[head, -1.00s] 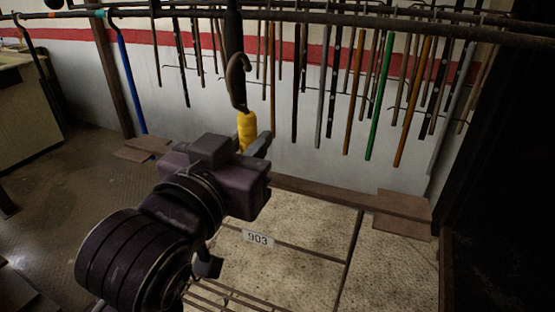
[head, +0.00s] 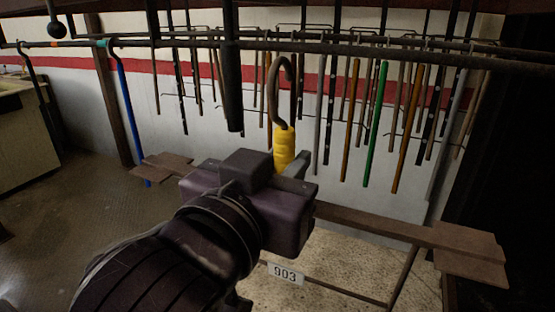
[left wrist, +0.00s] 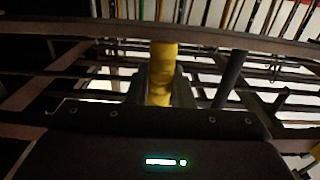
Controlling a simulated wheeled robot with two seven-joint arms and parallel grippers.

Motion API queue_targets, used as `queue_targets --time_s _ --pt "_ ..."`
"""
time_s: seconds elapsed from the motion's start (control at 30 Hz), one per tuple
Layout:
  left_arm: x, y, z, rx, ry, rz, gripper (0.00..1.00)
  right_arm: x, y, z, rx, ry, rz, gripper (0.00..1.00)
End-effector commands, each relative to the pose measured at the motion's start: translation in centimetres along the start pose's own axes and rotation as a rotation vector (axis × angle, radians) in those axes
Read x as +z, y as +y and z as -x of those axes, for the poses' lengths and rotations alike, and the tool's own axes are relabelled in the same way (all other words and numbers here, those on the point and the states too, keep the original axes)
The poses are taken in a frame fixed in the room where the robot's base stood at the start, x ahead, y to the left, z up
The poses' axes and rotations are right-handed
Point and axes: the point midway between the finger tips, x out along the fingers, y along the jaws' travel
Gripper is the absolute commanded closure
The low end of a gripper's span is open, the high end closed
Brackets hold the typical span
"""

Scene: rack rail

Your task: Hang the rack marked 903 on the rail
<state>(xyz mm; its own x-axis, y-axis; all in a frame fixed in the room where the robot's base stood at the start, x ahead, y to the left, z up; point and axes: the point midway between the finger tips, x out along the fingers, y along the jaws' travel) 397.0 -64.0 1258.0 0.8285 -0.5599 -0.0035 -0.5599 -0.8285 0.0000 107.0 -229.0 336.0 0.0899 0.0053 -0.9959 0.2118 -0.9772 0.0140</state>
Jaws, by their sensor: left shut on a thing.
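My left gripper (head: 286,168) is shut on the yellow grip (head: 284,146) of the rack marked 903. A dark open hook (head: 284,68) rises from this grip, its top near the rail in the picture. I cannot tell whether they touch. The white 903 tag (head: 285,273) shows below the gripper, with dark rack bars around it. The dark rail (head: 390,49) runs across the upper head view. In the left wrist view the yellow grip (left wrist: 161,75) stands between the fingers, with rack bars behind. My right gripper is not in view.
A blue hanger (head: 123,85) hangs at the left of the rail. Several coloured and black rods, one green (head: 375,125), hang behind the hook. A thick black vertical bar (head: 232,80) stands just left of the hook. A counter (head: 25,125) is at far left.

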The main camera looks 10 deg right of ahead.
Motion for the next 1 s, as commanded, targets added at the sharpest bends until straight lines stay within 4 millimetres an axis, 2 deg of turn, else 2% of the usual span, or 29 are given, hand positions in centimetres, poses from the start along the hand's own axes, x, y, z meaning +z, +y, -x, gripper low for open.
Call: queue_targets --time_s 1.0 --pt "-0.3 0.0 -6.9 0.000 0.004 0.001 1.00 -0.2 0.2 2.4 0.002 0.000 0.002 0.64"
